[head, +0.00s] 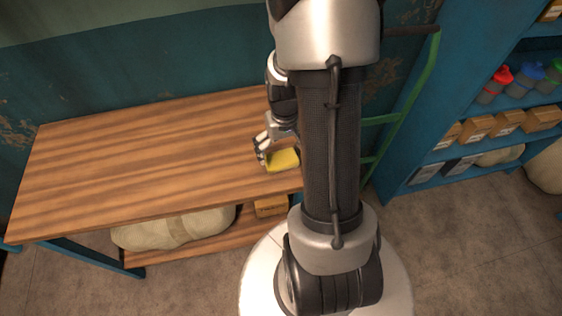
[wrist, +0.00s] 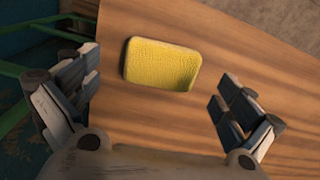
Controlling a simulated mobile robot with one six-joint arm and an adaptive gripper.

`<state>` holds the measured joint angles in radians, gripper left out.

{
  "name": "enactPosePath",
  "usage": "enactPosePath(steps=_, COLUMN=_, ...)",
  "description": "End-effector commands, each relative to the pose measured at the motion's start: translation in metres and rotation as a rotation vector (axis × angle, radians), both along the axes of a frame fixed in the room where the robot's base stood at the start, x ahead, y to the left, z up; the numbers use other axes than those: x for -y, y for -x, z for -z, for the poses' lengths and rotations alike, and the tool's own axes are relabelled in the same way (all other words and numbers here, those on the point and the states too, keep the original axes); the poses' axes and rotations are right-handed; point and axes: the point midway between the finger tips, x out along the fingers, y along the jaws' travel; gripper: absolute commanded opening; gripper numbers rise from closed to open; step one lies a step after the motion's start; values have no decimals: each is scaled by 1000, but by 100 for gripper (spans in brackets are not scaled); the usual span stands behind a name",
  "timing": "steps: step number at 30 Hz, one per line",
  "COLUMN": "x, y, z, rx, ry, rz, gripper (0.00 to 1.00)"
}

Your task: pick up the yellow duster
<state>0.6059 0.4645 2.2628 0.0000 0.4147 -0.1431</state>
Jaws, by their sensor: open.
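The yellow duster (head: 283,160) lies flat on the wooden table (head: 130,160) near its right end. In the head view it is partly hidden behind my arm. In the wrist view the yellow duster (wrist: 161,64) shows whole, a rounded rectangle slightly tilted, ahead of and between my fingers. My gripper (wrist: 160,95) is open and empty, with one finger to the left of the duster and one to its lower right. In the head view my gripper (head: 262,146) is just left of the duster, at its edge; I cannot tell whether it touches it.
The rest of the tabletop is clear. A sack (head: 175,229) and a cardboard box (head: 271,206) sit on the lower shelf. A green hand-truck frame (head: 411,85) stands right of the table. A blue shelf unit (head: 437,95) with boxes and bottles stands farther right.

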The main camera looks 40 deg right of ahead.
Motion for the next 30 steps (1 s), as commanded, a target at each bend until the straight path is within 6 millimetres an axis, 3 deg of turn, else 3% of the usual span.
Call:
enactPosePath(steps=5, x=-1, y=-2, z=12, rx=0, ry=0, rz=-1, gripper=100)
enactPosePath(steps=13, x=-2, y=-7, z=51, rx=-2, ry=-1, rz=0, gripper=100)
enactPosePath(steps=21, x=-1, y=-8, z=52, rx=1, ry=0, rz=0, gripper=99)
enactPosePath(steps=30, x=-1, y=-8, z=52, rx=1, ry=0, rz=0, gripper=79)
